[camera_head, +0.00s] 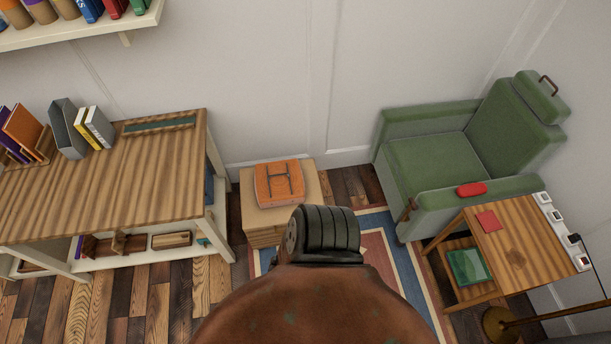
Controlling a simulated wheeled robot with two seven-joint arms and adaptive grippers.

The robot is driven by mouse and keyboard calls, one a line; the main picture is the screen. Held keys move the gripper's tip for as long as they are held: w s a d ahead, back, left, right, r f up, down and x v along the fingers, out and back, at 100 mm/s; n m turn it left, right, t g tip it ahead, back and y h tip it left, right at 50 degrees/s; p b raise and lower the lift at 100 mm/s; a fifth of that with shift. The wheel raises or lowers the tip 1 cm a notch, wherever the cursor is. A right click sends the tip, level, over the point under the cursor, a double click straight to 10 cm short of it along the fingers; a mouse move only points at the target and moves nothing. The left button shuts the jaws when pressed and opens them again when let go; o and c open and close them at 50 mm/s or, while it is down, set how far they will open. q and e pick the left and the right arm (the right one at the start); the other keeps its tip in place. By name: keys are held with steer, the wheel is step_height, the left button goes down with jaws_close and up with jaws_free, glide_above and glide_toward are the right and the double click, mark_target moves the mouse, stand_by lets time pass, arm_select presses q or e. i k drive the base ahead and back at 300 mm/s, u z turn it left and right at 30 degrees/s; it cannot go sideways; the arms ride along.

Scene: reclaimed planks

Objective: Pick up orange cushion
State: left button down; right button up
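The orange cushion (264,190) lies flat on top of a small, light wooden stand (312,184) against the back wall. It is squarish with rounded corners and has a dark H-shaped strap or handle on its top. Nothing is touching it from above. Neither of my grippers shows in the head view. My own brown body part with a dark ribbed end covers the bottom middle and hides the floor just in front of the stand.
A wooden desk (150,165) with books stands left of the stand. A green armchair (428,160) stands at right, with a red item (471,189) on its arm. A side table (520,245) is in front of it. A blue-bordered rug (378,222) lies between.

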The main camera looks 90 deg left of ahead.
mark_target(277, 182)
steer(key=z, duration=0.3)
steer(key=k, duration=1.15)
steer(key=u, duration=2)
